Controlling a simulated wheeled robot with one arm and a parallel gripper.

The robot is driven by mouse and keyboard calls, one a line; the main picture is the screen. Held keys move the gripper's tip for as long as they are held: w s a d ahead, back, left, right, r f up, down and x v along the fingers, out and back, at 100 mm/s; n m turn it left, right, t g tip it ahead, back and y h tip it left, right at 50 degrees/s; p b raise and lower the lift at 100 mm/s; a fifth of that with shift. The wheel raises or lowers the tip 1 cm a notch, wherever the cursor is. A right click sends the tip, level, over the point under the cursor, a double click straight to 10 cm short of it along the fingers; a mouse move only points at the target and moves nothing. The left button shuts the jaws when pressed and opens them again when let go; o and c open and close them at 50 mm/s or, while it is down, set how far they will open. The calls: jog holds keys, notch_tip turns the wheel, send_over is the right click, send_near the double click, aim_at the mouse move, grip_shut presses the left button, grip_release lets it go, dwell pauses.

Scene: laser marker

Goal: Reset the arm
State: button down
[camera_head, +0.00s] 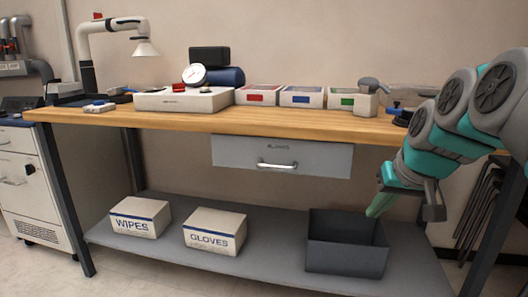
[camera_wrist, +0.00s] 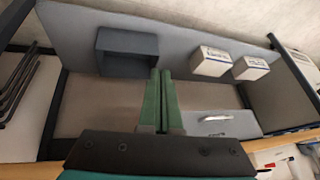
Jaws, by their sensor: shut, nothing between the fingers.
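My gripper (camera_head: 378,205) shows at the right of the head view, in front of the workbench and below the level of its top. Its green fingers point down toward the lower shelf. In the wrist view my gripper (camera_wrist: 160,78) has its two green fingers side by side and together, with nothing between them. My arm, grey and teal, reaches in from the right edge of the head view. The fingertips appear near the dark open bin (camera_head: 345,258) on the lower shelf; the bin also shows in the wrist view (camera_wrist: 128,45). I cannot tell the exact gap.
The wooden bench top (camera_head: 300,122) holds several boxes, a gauge (camera_head: 194,75) and a lamp (camera_head: 145,48). A closed grey drawer (camera_head: 225,152) hangs beneath it. A wipes box (camera_head: 140,217) and a gloves box (camera_head: 214,231) stand on the lower shelf (camera_head: 270,240).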

jog(key=s+a+f+g+p, duration=0.1)
jog(key=s+a+f+g, duration=0.1)
jog(key=s+f, duration=0.3)
jog(key=s+a+f+g+h+p, duration=0.1)
jog(key=s+a+f+g, duration=0.2)
jog(key=s, duration=1)
jog(key=s+a+f+g+p, duration=0.2)
jog(key=s+f, duration=0.7)
jog(key=shift+s+a+n+g, duration=0.2)
jog(key=shift+s+n+g, duration=0.1)
jog(key=shift+w, duration=0.1)
